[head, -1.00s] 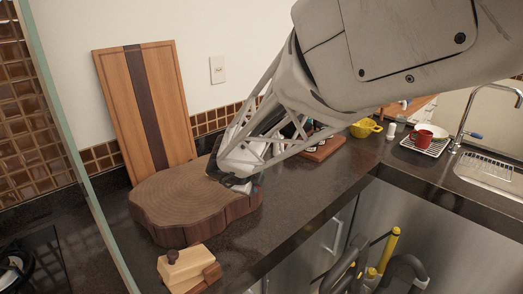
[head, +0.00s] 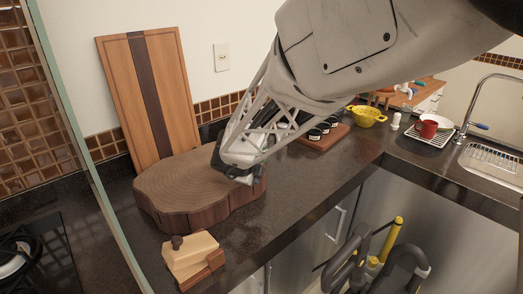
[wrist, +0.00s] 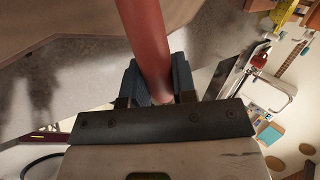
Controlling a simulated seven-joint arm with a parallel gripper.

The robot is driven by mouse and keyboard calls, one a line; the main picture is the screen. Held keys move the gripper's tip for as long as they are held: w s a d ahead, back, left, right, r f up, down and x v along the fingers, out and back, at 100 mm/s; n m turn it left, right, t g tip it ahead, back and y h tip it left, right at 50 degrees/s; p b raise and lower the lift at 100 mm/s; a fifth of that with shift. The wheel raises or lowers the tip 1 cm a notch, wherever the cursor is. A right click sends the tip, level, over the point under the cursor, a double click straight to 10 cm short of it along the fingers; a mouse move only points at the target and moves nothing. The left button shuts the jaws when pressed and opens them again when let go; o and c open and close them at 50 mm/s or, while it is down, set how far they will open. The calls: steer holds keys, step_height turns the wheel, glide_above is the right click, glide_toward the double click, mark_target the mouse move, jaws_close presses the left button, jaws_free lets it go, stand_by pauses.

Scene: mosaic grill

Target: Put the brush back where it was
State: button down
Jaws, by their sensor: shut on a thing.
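A reddish-brown rod (wrist: 148,35), which looks like the brush's handle, is between the two fingers of my gripper (wrist: 157,85) in the wrist view. My gripper is shut on it. The rod runs up out of the top of that view, so its far end is hidden. In the head view my gripper (head: 243,178) is over the right part of the thick round wooden slab (head: 185,185). The brush cannot be made out there, behind the gripper and arm.
A striped cutting board (head: 115,85) leans on the wall behind the slab. A small wooden box (head: 190,252) stands in front. A wooden tray of dark jars (head: 322,140), a yellow colander (head: 367,116) and a red cup (head: 428,129) are right. The dark counter (head: 300,190) before the tray is clear.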

steer(key=shift+f, duration=0.3)
steer(key=shift+f, duration=0.6)
steer(key=c, duration=0.9)
jaws_free()
steer(key=shift+r, duration=0.15)
steer(key=shift+r, duration=0.55)
steer(key=v, duration=1.2)
steer(key=shift+f, duration=0.1)
